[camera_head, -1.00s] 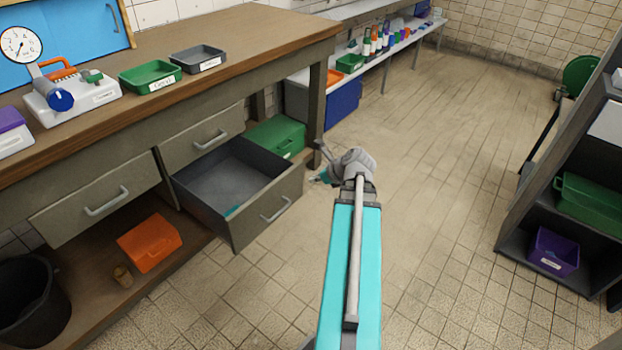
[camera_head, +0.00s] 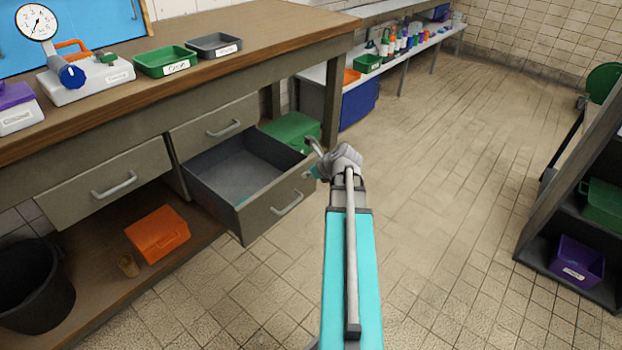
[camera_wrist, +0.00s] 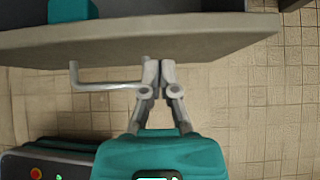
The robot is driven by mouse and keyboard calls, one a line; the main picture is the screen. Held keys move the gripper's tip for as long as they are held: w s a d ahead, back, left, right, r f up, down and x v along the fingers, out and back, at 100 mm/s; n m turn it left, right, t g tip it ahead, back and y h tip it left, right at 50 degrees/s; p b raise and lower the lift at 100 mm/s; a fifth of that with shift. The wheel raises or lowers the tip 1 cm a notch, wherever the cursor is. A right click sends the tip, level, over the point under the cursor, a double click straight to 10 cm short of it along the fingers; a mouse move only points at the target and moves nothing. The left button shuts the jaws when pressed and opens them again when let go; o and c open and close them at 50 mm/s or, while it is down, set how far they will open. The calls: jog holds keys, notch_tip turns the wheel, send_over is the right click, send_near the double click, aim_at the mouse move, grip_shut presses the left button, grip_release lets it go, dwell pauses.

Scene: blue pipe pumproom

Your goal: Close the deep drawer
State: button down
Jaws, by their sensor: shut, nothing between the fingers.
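The deep drawer (camera_head: 268,213) stands pulled out below a shallower shut drawer (camera_head: 214,122) at the right end of the workbench. Its grey inside shows, with a small part of a teal thing in it. In the wrist view the drawer front (camera_wrist: 215,38) crosses the top, with the teal thing (camera_wrist: 72,10) behind it. The bar handle (camera_wrist: 105,86) lies left of my fingertips. My gripper (camera_wrist: 152,66) is shut and empty, its tips at or very near the drawer front, right of the handle. In the head view my arm partly hides the gripper (camera_head: 308,174).
An orange box (camera_head: 157,234) and a black bucket (camera_head: 35,285) are at the lower left. A green box (camera_head: 292,130) sits behind the drawer. A dark shelf with a purple bin (camera_head: 574,260) stands at the right. The tiled floor between is clear.

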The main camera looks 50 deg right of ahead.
jog(key=shift+w, duration=0.7)
jog(key=shift+d, duration=0.45)
jog(key=shift+a, duration=0.3)
jog(key=shift+w+a, duration=0.2)
jog(key=shift+w, duration=0.2)
jog(key=w+a+f, duration=0.1)
jog(key=w+a, duration=0.1)
jog(key=w, duration=2.2)
jog(key=shift+w+f, duration=0.15)
jog(key=shift+w, duration=0.25)
